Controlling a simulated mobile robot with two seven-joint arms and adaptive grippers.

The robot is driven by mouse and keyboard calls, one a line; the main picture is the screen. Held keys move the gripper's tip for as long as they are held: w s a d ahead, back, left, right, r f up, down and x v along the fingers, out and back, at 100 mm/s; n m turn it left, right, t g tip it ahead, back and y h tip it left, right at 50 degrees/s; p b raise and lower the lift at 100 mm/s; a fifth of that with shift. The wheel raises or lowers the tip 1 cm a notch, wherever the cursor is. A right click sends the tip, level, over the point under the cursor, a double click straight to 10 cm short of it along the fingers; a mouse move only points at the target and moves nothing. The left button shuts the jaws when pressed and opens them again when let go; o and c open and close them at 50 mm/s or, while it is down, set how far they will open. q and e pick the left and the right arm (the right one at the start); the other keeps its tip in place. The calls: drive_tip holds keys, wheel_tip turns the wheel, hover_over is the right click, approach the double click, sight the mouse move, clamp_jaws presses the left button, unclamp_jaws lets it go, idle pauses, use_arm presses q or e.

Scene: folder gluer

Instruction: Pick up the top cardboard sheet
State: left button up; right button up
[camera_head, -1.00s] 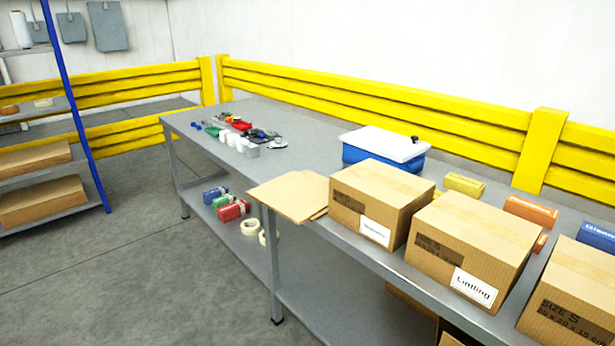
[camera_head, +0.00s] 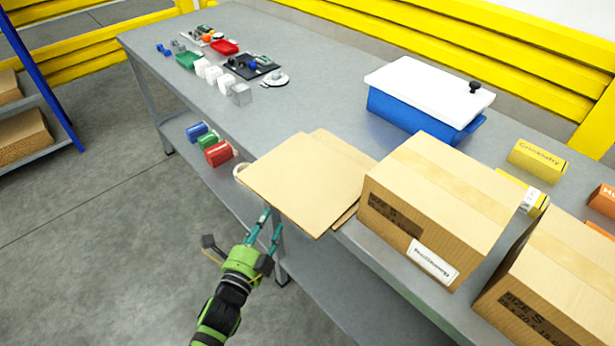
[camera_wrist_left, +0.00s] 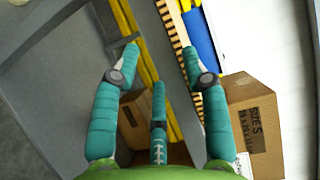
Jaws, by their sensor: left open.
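The top cardboard sheet (camera_head: 300,183) is a flat tan square on the grey table, its near corner overhanging the front edge. More cardboard (camera_head: 345,150) shows from under it, shifted to the right. My left gripper (camera_head: 267,220) is open and empty, just off the table's front edge beside the overhanging part of the sheet. In the left wrist view, its teal fingers (camera_wrist_left: 160,68) are spread apart. A corrugated cardboard edge (camera_wrist_left: 174,40) shows edge-on beyond and between them. Contact with the sheet cannot be told. My right gripper is not in view.
A closed carton (camera_head: 440,195) stands right beside the sheets, with another carton (camera_head: 560,285) farther right. A blue bin with a white lid (camera_head: 425,90) stands behind. Small parts and trays (camera_head: 225,60) lie at the far left. Table room left of the sheets is clear.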

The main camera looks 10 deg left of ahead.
sight(278, 199)
use_arm(q)
drive_tip(key=shift+w+d+r+p, duration=0.2)
drive_tip(key=shift+w+r, duration=0.25)
drive_tip(key=shift+w, duration=0.05)
drive_tip(key=shift+w+d+r+p, duration=0.15)
drive_tip(key=shift+w+r, duration=0.25)
drive_tip(key=shift+w, duration=0.05)
drive_tip(key=w, duration=0.2)
drive_tip(key=w+p, duration=0.1)
drive_tip(key=shift+w+d, duration=0.35)
drive_tip(key=shift+w, duration=0.05)
drive_tip(key=shift+w+f, duration=0.1)
drive_tip(key=shift+w, duration=0.25)
drive_tip(key=shift+w+d, duration=0.1)
clamp_jaws()
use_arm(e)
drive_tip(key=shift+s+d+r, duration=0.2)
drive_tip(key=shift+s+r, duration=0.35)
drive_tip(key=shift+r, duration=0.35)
